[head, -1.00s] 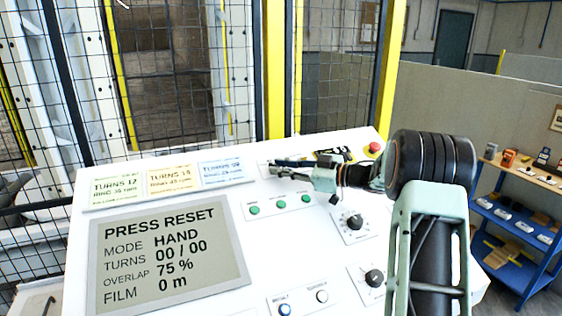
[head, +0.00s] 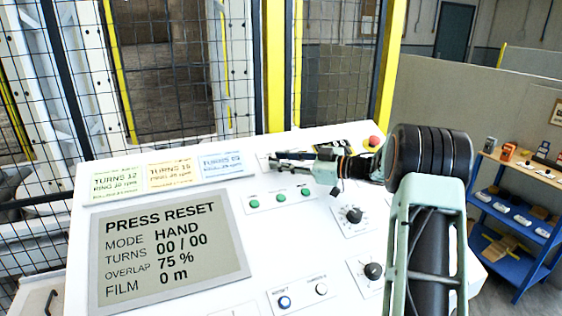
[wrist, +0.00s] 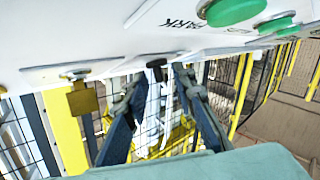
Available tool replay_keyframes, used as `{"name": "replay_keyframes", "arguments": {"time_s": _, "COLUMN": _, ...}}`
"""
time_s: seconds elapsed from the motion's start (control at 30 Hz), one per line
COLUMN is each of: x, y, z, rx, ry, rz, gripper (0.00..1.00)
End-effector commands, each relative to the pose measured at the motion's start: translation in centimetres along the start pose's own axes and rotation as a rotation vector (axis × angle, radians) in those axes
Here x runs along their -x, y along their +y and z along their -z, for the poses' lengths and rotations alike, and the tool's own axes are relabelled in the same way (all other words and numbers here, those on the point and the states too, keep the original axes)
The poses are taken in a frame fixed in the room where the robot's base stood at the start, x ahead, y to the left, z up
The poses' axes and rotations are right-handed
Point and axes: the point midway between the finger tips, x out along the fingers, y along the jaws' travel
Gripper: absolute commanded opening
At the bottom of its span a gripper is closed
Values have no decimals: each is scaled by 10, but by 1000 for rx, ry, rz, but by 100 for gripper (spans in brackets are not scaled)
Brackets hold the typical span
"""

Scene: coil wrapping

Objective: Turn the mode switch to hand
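The sloped white control panel (head: 215,287) fills the middle of the head view. Its screen (head: 165,245) reads PRESS RESET, MODE HAND, TURNS 00 / 00. My gripper (head: 274,161) is above the panel's upper part, over a small label plate that it partly hides. In the wrist view my gripper (wrist: 157,76) is open, its two dark fingers apart. A small black switch handle (wrist: 156,64) sticks out from the panel between the fingertips, with no clear contact. It appears to be the mode switch; its label is not readable.
Green buttons (head: 281,199) sit just below my gripper. Two black knobs (head: 354,215) (head: 373,270) lie lower right. A red emergency button (head: 373,141) is at the upper right corner. A brass padlock (wrist: 82,98) hangs beside the switch. A mesh fence stands behind.

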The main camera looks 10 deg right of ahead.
Motion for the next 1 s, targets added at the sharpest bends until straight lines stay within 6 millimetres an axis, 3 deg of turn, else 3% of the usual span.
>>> {"name": "replay_keyframes", "arguments": {"time_s": 0.53, "x": 100, "y": 1, "z": 0, "rx": 0, "ry": -1, "rz": -3, "gripper": 24}}
{"name": "replay_keyframes", "arguments": {"time_s": 0.7, "x": 115, "y": 0, "z": 0, "rx": 0, "ry": -1, "rz": -1, "gripper": 24}}
{"name": "replay_keyframes", "arguments": {"time_s": 1.0, "x": 117, "y": 0, "z": 0, "rx": 0, "ry": -1, "rz": 0, "gripper": 24}}
